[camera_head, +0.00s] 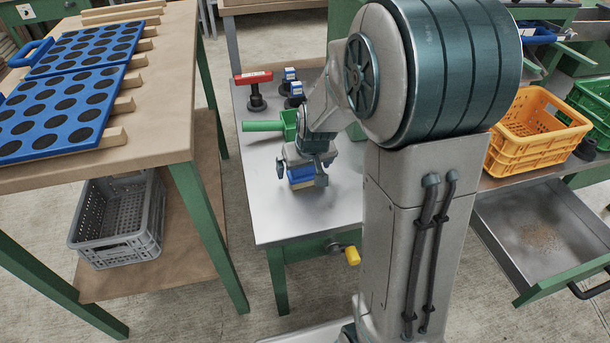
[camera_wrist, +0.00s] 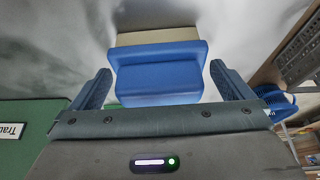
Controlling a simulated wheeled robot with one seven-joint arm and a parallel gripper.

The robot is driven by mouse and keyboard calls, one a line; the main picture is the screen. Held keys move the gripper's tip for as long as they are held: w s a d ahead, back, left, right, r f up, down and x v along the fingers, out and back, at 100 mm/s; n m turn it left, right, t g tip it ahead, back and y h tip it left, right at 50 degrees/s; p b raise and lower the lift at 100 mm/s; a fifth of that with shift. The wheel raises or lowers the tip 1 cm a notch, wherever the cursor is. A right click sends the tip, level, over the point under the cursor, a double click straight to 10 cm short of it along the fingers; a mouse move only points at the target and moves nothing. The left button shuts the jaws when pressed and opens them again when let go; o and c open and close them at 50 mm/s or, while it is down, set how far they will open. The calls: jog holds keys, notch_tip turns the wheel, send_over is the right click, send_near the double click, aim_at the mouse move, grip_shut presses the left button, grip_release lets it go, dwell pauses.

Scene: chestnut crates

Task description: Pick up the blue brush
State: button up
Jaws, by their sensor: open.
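The blue brush (camera_head: 299,174) is on the metal tabletop (camera_head: 285,215), below my gripper (camera_head: 302,180) in the head view. In the wrist view the brush (camera_wrist: 160,80) shows as a blue block with a pale cream part at its far side. It lies between the two fingers of my gripper (camera_wrist: 160,72), with a gap on each side. My gripper is open and not closed on it. My arm hides part of the table behind the brush.
A green scoop-like object (camera_head: 265,126), a red-handled tool (camera_head: 253,82) and small blue-and-white-topped pieces (camera_head: 290,75) stand behind the brush. A wooden bench with blue trays (camera_head: 70,100) is left. An orange crate (camera_head: 535,128) and open drawer (camera_head: 540,240) are right. The front tabletop is clear.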

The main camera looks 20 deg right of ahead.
jog(key=c, duration=0.9)
jog(key=shift+c, duration=0.2)
jog(key=shift+r, duration=0.15)
jog(key=shift+r, duration=0.25)
notch_tip(320, 180, up, 4)
jog(key=shift+f+p, duration=0.1)
jog(key=shift+p, duration=1.1)
jog(key=w+d+r+p, duration=0.3)
jog(key=w+d+r, duration=0.3)
jog(key=d, duration=0.4)
jog(key=shift+w+r, duration=0.2)
jog(key=shift+r, duration=0.05)
